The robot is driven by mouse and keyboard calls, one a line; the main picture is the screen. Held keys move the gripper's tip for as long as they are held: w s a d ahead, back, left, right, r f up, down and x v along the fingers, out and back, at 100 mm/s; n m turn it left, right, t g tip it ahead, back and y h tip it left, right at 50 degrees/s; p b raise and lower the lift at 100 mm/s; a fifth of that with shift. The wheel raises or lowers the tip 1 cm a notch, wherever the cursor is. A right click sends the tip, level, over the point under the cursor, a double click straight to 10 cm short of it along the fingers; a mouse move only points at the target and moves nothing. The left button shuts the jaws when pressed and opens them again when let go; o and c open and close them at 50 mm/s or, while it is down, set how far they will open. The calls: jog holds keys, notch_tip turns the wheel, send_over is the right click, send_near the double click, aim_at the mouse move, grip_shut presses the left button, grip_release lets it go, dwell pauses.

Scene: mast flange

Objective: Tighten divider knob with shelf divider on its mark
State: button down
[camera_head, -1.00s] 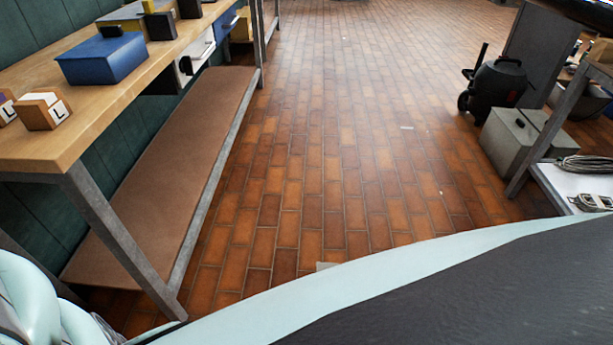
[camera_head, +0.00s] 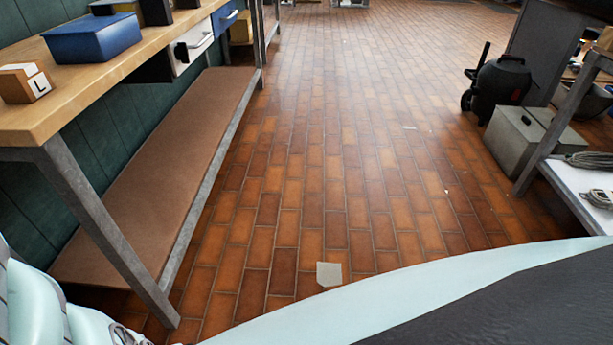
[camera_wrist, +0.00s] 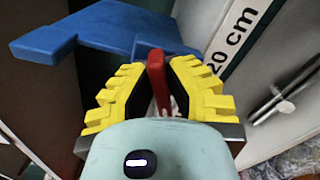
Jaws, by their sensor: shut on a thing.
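In the wrist view, my gripper (camera_wrist: 157,95) has yellow ridged fingers closed from both sides on a narrow upright red piece (camera_wrist: 157,78), which looks like the divider knob. A blue part (camera_wrist: 95,35) with a flat arm reaching left lies just behind the fingers and looks like the shelf divider. A white strip printed "20 cm" (camera_wrist: 232,42) runs slanted to the right of the red piece. The red piece's lower end is hidden by the fingers and the wrist housing. Whether the divider sits on a mark cannot be told. The head view does not show the gripper.
In the head view, a wooden bench (camera_head: 115,95) with a lower shelf (camera_head: 150,180) stands at left, bearing a blue box (camera_head: 92,38) and a lettered block (camera_head: 25,84). A black canister (camera_head: 498,80) and grey box (camera_head: 535,135) stand at right. The tiled floor between is open.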

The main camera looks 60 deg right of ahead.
jog(key=m+b, duration=0.1)
jog(key=m, duration=0.1)
jog(key=m+b, duration=0.2)
jog(key=shift+w+d+f, duration=0.1)
jog(key=shift+d+f, duration=0.05)
jog(key=shift+f, duration=0.25)
jog(key=shift+m+b, duration=0.3)
jog(key=shift+b, duration=0.05)
jog(key=c, duration=1)
grip_release()
jog(key=shift+r, duration=0.15)
jog(key=shift+v, duration=6.05)
